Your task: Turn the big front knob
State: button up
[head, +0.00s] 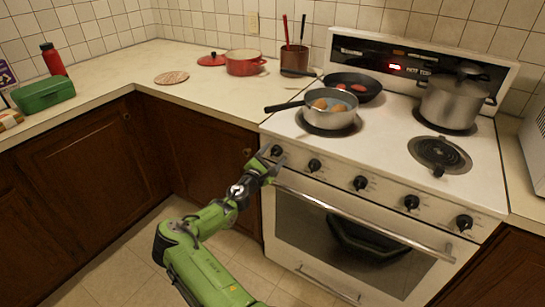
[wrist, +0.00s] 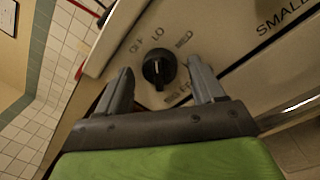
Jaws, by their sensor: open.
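The stove's front panel carries a row of several black knobs of similar size. The leftmost knob (head: 276,150) is right by my gripper (head: 270,166) in the head view. In the wrist view this black knob (wrist: 159,67) shows between and slightly beyond the tips of my open gripper (wrist: 160,76). Its dial has printed labels, with LO and MED readable. A finger stands apart on each side of the knob, with gaps; contact is not visible. The other knobs (head: 314,165), (head: 361,183) lie to the right.
The oven door handle (head: 350,222) runs just below the panel. A grey pan (head: 330,119) with food sits on the front left burner, its handle pointing left over the counter. A dark pan (head: 366,84) and a steel pot (head: 448,103) stand behind. The floor before the oven is clear.

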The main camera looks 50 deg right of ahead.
jog(key=s+a+p, duration=0.2)
jog(key=a+p, duration=0.1)
jog(key=a, duration=1.2)
jog(key=shift+a+f, duration=0.3)
jog(key=shift+f, duration=0.15)
jog(key=shift+s, duration=0.15)
